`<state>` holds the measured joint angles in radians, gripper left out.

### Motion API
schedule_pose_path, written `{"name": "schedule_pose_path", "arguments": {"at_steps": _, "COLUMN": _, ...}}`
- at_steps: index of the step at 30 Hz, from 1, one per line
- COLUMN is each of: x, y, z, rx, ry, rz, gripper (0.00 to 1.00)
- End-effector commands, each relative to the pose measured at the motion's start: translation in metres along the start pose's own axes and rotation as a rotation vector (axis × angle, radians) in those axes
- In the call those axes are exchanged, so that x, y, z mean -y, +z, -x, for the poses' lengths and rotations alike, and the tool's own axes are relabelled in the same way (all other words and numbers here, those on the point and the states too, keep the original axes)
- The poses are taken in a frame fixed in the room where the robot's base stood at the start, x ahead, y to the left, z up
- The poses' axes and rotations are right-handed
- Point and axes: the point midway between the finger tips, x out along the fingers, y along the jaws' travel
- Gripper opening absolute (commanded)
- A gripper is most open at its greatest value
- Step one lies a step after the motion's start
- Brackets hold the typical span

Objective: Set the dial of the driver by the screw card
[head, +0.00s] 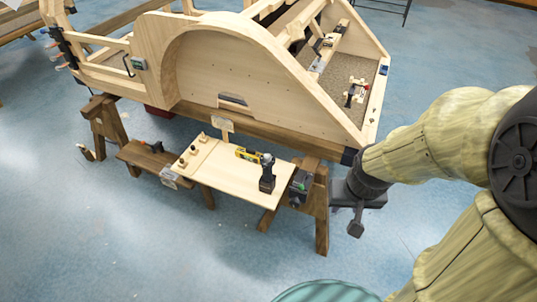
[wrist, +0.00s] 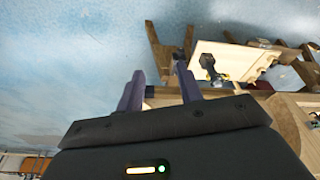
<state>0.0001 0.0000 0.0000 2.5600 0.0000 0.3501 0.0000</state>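The driver (head: 266,172), yellow and black, rests on a pale board (head: 222,177) on the sawhorse bench. It shows as a dark shape in the wrist view (wrist: 209,66). Its dial is too small to read. A small pale card (head: 222,124) stands at the board's back edge, probably the screw card; its marks cannot be read. My gripper (head: 350,218) is to the right of the board, apart from the driver. In the wrist view its two fingers (wrist: 158,84) are spread with nothing between them.
The large wooden bodyframe (head: 260,75) rises behind the board. A sawhorse leg (head: 321,215) and a dark box-like item (head: 300,186) stand between the board and my gripper. Small knobs (head: 193,149) are on the board's left.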

Motion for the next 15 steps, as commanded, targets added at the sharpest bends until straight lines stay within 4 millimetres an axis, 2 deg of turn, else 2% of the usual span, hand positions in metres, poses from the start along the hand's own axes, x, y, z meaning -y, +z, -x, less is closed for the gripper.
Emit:
{"name": "schedule_pose_path", "arguments": {"at_steps": 3, "x": 0.000, "y": 0.000, "z": 0.000, "rx": 0.000, "ry": 0.000, "rz": 0.000, "gripper": 0.38}}
{"name": "schedule_pose_path", "arguments": {"at_steps": 5, "x": 0.000, "y": 0.000, "z": -0.001, "rx": -0.001, "ry": 0.000, "rz": 0.001, "gripper": 0.49}}
{"name": "schedule_pose_path", "arguments": {"at_steps": 8, "x": 0.001, "y": -0.005, "z": -0.008, "rx": -0.018, "ry": 0.001, "rz": 0.007, "gripper": 0.49}}
{"name": "schedule_pose_path", "arguments": {"at_steps": 11, "x": 0.003, "y": -0.019, "z": -0.026, "rx": -0.064, "ry": 0.001, "rz": 0.028, "gripper": 0.49}}
{"name": "schedule_pose_path", "arguments": {"at_steps": 15, "x": 0.009, "y": -0.051, "z": -0.067, "rx": -0.183, "ry": -0.002, "rz": 0.075, "gripper": 0.49}}
